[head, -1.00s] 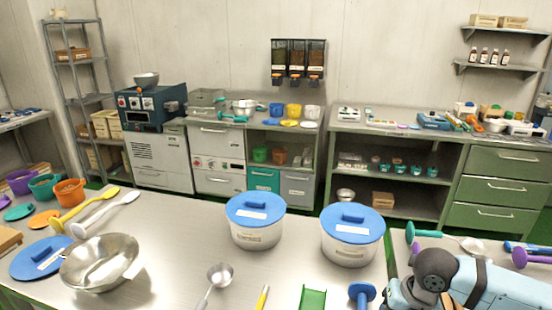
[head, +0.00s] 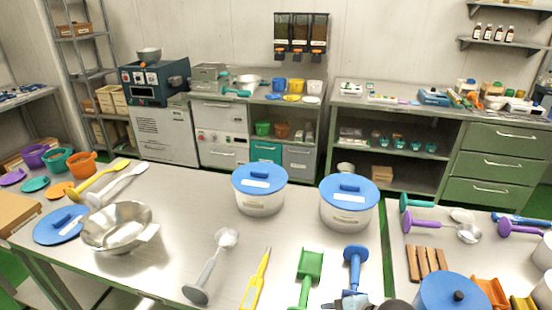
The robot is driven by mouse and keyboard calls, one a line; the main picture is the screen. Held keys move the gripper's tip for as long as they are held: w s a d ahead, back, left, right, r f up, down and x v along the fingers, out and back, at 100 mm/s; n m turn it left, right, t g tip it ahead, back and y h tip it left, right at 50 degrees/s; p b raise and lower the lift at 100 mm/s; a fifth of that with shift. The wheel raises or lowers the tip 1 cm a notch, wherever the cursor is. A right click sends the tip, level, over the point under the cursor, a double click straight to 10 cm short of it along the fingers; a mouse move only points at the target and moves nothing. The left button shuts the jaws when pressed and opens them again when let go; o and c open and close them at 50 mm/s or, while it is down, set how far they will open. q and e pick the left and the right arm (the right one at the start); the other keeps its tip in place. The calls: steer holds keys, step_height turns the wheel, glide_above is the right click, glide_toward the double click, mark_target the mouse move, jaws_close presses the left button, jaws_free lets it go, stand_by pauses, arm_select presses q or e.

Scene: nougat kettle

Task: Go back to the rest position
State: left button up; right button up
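The task names no object, only my own rest position. A small dark and grey part of my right arm shows at the bottom edge, over the lower end of the blue-handled tool (head: 354,262); the picture cuts off the rest. I cannot make out its fingers or whether it touches the tool. My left gripper is not in view. The steel table (head: 190,215) in front of me holds two white tubs with blue lids, the left tub (head: 258,203) and the right tub (head: 347,215).
A steel bowl (head: 115,228), a grey-handled ladle (head: 208,270), a yellow thermometer-like tool (head: 256,280) and a green scoop (head: 308,270) lie on the table. A blue-lidded pot (head: 452,296) stands at the lower right. Clear tabletop lies between the bowl and left tub.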

steer(key=s+d+f+m+t+h+p, duration=0.1)
steer(key=s+d+f+m+t+h, duration=0.1)
steer(key=s+m, duration=0.4)
steer(key=s+d+f+m+t+h+p, duration=0.2)
steer(key=s+d+f+m, duration=0.3)
steer(key=m, duration=0.7)
steer(key=shift+s+f+m+t, duration=0.3)
steer(key=shift+s+f+t, duration=0.55)
steer(key=shift+s, duration=0.35)
steer(key=shift+d+r, duration=0.1)
